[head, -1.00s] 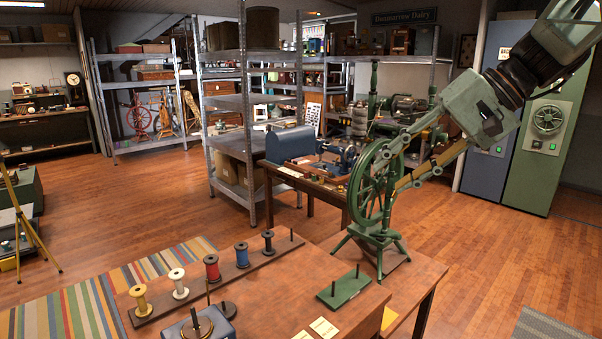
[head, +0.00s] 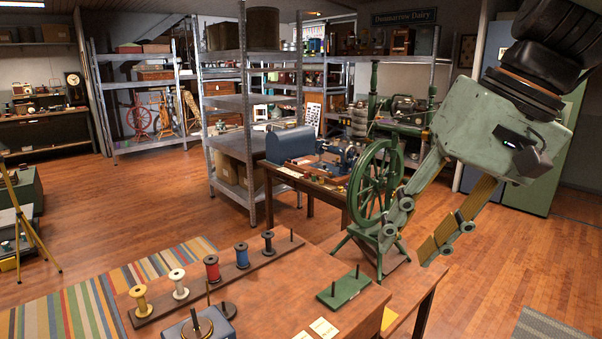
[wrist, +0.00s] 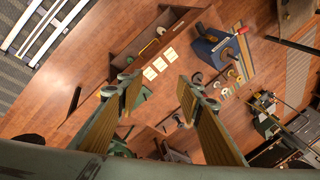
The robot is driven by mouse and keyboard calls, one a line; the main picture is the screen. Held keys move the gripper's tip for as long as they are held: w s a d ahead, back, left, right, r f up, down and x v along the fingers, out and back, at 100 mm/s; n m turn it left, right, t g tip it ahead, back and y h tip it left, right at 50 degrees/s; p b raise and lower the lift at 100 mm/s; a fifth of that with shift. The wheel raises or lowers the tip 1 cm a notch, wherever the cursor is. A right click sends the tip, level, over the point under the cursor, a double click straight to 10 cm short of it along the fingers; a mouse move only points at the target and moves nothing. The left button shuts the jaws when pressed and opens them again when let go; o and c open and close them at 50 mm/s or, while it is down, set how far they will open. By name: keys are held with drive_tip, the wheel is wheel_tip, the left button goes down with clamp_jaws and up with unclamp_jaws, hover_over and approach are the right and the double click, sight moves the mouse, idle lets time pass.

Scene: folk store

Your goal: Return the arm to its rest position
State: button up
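My gripper (head: 408,243) hangs at the right of the head view, a green body with two jointed fingers pointing down and to the left. The fingers have yellow pads, stand apart and hold nothing. The gripper also shows in the wrist view (wrist: 158,86), with bare floor and table parts visible between and beyond the fingers. In the head view the fingers partly overlap the right side of the green spinning wheel (head: 366,190). I cannot tell whether they touch it.
A wooden table (head: 290,275) in front carries a rack (head: 222,273) of coloured spools, a green two-peg stand (head: 343,287) and a blue-based device (head: 198,325). A sewing machine (head: 350,158) stands on a table behind. Open floor (head: 480,265) lies at the right.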

drive_tip(key=s+d+f+h, duration=0.2)
drive_tip(key=s, duration=0.6)
drive_tip(key=s+d+f+n+t+h, duration=0.1)
drive_tip(key=s+d+f, duration=0.1)
drive_tip(key=s, duration=0.6)
drive_tip(key=shift+s+d+f+h, duration=0.2)
drive_tip(key=shift+f+h, duration=0.2)
drive_tip(key=shift+f, duration=0.4)
